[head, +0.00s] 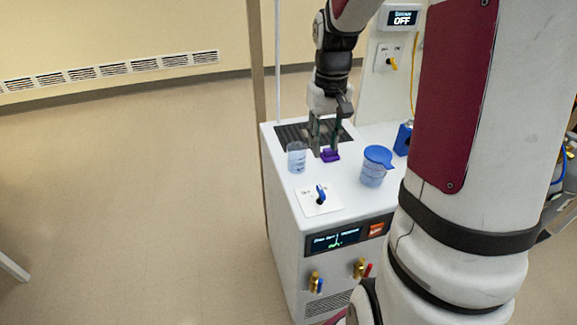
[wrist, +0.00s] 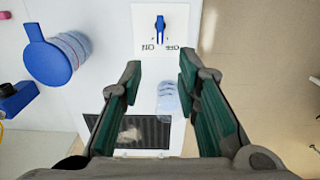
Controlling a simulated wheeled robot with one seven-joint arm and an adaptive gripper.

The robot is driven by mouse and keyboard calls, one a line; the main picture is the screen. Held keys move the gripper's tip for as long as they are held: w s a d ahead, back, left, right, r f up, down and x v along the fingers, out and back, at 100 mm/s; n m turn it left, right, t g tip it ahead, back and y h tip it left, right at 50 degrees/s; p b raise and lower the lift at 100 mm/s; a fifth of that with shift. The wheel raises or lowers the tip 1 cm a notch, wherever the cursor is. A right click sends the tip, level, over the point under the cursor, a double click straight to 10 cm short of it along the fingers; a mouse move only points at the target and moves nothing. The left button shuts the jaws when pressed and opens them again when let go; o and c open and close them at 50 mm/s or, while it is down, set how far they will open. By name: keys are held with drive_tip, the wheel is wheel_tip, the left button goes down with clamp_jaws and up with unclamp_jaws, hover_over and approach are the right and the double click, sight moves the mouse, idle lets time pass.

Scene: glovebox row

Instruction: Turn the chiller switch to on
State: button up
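The chiller (head: 285,215) is a white cabinet with a dark front display. Its switch is a blue knob (head: 320,194) on a white plate (head: 309,205) on the cabinet top near the front edge. In the wrist view the knob (wrist: 160,30) stands upright in the picture, with ON and OFF labels upside down at lower left and lower right of it. I cannot tell which label it points to. My gripper (head: 323,150) is open and empty over the rear of the top, behind the switch; its fingers (wrist: 159,75) are apart, below the plate in the wrist view.
A clear beaker (head: 297,158), a purple object (head: 330,155) and a blue-lidded container (head: 373,167) stand on the top. A dark grille (head: 291,134) lies at its back. A wall display (head: 402,18) reads OFF above a yellow-handled switch (head: 392,63).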

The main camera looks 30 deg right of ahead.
sight(320, 187)
wheel_tip(320, 187, down, 14)
drive_tip(key=shift+r+b, duration=0.1)
drive_tip(key=shift+b, duration=0.25)
clamp_jaws()
